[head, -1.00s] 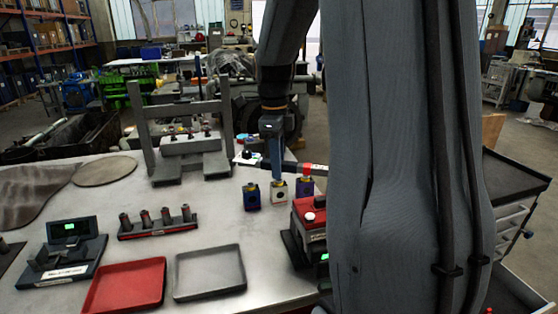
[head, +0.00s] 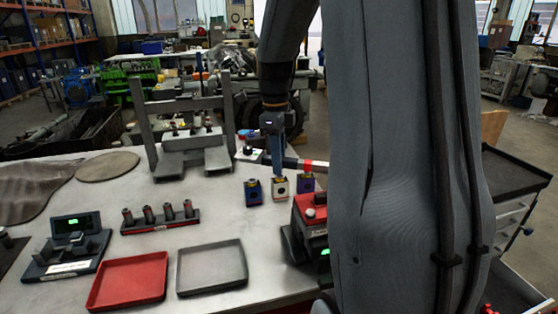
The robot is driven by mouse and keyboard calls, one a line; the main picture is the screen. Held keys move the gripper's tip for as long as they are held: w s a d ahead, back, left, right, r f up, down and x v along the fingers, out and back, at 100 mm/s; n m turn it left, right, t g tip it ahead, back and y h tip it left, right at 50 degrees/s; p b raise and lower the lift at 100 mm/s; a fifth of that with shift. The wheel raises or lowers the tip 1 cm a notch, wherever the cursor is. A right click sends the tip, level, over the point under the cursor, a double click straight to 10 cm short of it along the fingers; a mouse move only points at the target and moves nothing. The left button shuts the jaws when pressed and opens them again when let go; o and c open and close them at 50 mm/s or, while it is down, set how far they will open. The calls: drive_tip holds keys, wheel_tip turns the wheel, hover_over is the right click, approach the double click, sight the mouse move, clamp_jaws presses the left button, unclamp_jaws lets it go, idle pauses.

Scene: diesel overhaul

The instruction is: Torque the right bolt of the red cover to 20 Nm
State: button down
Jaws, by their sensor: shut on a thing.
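My gripper (head: 277,163) hangs above the table's right part, seen from behind. It is shut on a long bar-like tool, which looks like the torque wrench (head: 312,166), with a red band at its right. The tool lies roughly level and its right end is hidden by my arm. The fingertips overlap the pale block's top; I cannot tell whether anything touches. I cannot identify the red cover or its right bolt; my arm hides much.
A red device with a white knob (head: 310,206) stands close right of the blocks. A grey stand (head: 190,150), a socket rack (head: 160,221), a red tray (head: 127,282), a grey tray (head: 212,268) and a display unit (head: 75,248) occupy the table. A dark cart (head: 515,180) stands right.

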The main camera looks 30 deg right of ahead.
drive_tip(key=shift+f+b, duration=0.5)
drive_tip(key=shift+f, duration=0.55)
drive_tip(key=shift+w+d, duration=0.1)
drive_tip(key=shift+w+d, duration=0.25)
drive_tip(key=shift+w+d+r, duration=0.1)
drive_tip(key=shift+d, duration=0.05)
drive_tip(key=shift+w+d, duration=0.2)
drive_tip(key=shift+d, duration=0.05)
drive_tip(key=shift+w+d+m+p, duration=0.25)
drive_tip(key=shift+d+m+p, duration=0.15)
drive_tip(key=shift+m, duration=0.1)
